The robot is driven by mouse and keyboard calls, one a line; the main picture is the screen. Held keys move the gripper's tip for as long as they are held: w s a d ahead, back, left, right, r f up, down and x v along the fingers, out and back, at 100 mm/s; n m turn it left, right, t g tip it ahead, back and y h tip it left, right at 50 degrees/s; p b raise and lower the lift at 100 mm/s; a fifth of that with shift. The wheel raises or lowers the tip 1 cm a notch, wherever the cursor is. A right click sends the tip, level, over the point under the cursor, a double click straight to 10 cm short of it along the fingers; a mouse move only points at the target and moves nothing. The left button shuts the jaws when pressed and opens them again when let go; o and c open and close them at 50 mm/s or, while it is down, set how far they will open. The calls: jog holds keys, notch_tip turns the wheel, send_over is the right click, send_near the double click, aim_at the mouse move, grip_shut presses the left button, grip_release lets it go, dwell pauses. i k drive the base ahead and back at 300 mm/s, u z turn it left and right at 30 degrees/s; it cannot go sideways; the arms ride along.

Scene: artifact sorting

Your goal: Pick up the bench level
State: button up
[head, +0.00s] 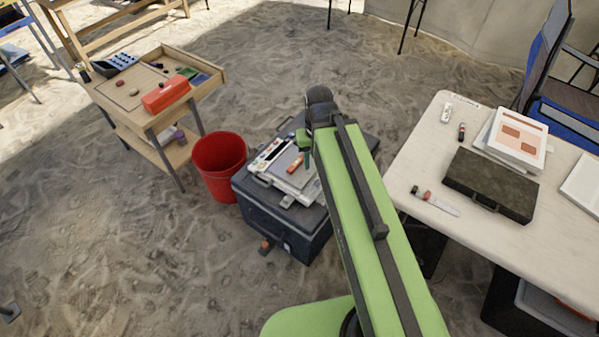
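I cannot tell for sure which thing is the bench level. A small red-orange object (295,164) lies on a pale grey flat item (283,178) on top of a dark case (284,218). A narrow whitish strip with coloured marks (265,155) lies at the left of that flat item. My green arm reaches out over the right part of the case and hides some of its top. My gripper (306,155) is at the arm's far end, above or close to the flat item. Its fingers are too small and too hidden to show whether they are open or shut.
A red bucket (220,183) stands left of the case. A wooden cart (132,110) with a red box (166,94) is further left. At right, a pale table (420,165) carries a dark briefcase (490,186) and papers. Sandy floor is clear at lower left.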

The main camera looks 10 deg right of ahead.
aim_at(298, 160)
jog(key=u, duration=0.1)
jog(key=k, duration=0.35)
jog(key=z, duration=0.65)
jog(key=i, duration=0.75)
jog(key=z, duration=5.95)
jog(key=i, duration=0.1)
jog(key=z, duration=3.05)
jog(key=i, duration=0.55)
jog(key=u, duration=0.2)
jog(key=k, duration=0.55)
jog(key=z, duration=0.1)
